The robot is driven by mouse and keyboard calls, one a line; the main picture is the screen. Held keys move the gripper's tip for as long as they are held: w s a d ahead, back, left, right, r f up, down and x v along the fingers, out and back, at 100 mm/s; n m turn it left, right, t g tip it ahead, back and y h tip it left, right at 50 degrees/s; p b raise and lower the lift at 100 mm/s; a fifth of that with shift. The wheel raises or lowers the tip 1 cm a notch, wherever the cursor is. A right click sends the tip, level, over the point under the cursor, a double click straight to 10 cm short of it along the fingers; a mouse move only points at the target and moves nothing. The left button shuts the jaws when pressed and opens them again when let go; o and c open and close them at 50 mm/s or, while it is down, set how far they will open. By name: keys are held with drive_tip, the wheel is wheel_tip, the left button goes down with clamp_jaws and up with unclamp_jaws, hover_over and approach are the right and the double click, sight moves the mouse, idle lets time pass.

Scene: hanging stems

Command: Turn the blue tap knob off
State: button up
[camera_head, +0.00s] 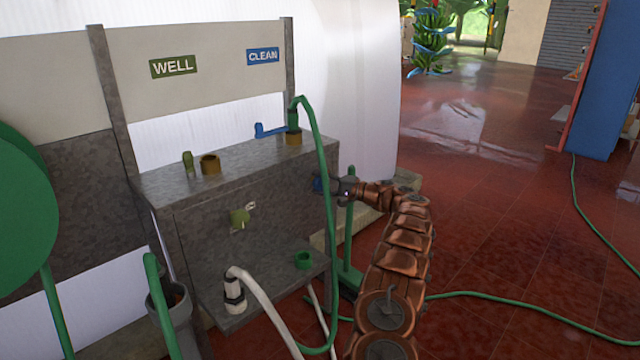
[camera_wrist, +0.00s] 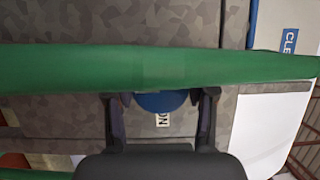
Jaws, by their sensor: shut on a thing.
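The blue tap knob (camera_head: 318,185) is on the front of the grey stone-patterned stand, at its right end under the CLEAN sign (camera_head: 263,56). My gripper (camera_head: 334,187) reaches it from the right and is shut on it. In the wrist view the round blue knob (camera_wrist: 160,102) sits between the two dark fingers of my gripper (camera_wrist: 162,96). A small label ending in "ON" (camera_wrist: 162,119) shows beside it. A green hose (camera_wrist: 150,68) crosses in front of the knob's far edge and hides part of it.
The green hose (camera_head: 325,150) hangs from the stand's top past my gripper. A blue spout (camera_head: 268,130) is on top.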

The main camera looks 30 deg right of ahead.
idle(0.3)
drive_tip(key=o, duration=1.1)
drive_tip(key=shift+o, duration=0.2)
drive_tip(key=v, duration=1.2)
drive_tip(key=shift+a, duration=0.1)
